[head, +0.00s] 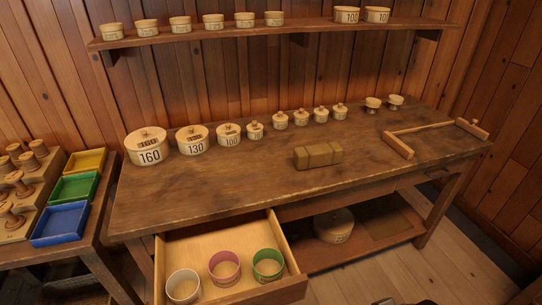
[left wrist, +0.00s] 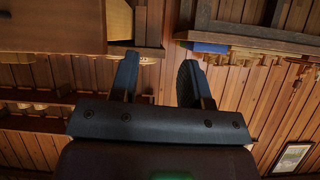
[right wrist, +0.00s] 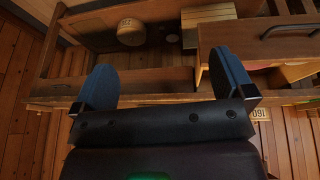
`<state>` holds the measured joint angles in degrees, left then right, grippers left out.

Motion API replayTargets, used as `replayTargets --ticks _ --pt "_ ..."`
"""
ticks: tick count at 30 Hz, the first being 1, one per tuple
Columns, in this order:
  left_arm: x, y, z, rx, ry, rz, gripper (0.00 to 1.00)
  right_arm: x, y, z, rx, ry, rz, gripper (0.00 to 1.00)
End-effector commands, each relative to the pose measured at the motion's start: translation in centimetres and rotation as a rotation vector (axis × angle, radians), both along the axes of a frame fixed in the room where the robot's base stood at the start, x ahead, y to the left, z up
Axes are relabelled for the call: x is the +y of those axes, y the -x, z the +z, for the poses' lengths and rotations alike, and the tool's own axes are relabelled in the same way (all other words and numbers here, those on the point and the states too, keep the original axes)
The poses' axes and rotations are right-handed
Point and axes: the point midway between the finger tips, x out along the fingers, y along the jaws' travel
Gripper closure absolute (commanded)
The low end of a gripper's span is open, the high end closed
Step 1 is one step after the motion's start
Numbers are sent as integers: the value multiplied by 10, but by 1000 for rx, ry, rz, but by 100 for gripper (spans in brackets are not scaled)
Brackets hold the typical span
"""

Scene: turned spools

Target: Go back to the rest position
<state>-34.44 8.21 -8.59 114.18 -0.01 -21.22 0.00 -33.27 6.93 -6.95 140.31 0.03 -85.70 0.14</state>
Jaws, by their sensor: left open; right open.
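My left gripper (left wrist: 157,76) shows in the left wrist view, its two dark fingers apart with nothing between them. My right gripper (right wrist: 166,76) shows in the right wrist view, its fingers wide apart and empty. Neither gripper shows clearly in the head view. The wooden workbench (head: 230,188) fills the middle of the head view, with round lidded boxes marked 160 (head: 149,156), 130 (head: 195,147) and 100 (head: 231,140) in a row with several smaller ones. A brown block-like case (head: 318,155) lies in front of them.
An open drawer (head: 283,291) juts from the bench front, holding white (head: 184,290), pink (head: 225,270) and green (head: 268,267) round containers. A side table at left bears yellow (head: 86,162), green (head: 75,187) and blue (head: 60,224) trays. A wall shelf (head: 225,33) holds round boxes.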

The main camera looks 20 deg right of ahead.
Motion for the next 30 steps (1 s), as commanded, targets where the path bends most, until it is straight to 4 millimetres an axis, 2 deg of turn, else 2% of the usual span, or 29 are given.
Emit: replayTargets --ticks 11,14,18,24,30 --pt "-2 -6 -18 -6 0 -5 57 0 -27 -50 -145 2 26 0" --pt "-2 -4 -30 4 0 -6 57 0 -36 -71 -204 0 36 0" --pt "-2 1 -53 26 0 -7 57 1 -48 -110 -310 -2 55 0" --pt "-3 6 -77 51 -1 -9 57 3 -58 -158 -462 -9 81 0" --pt "-4 7 -87 59 -1 -12 57 4 -59 -180 -557 -14 96 0"
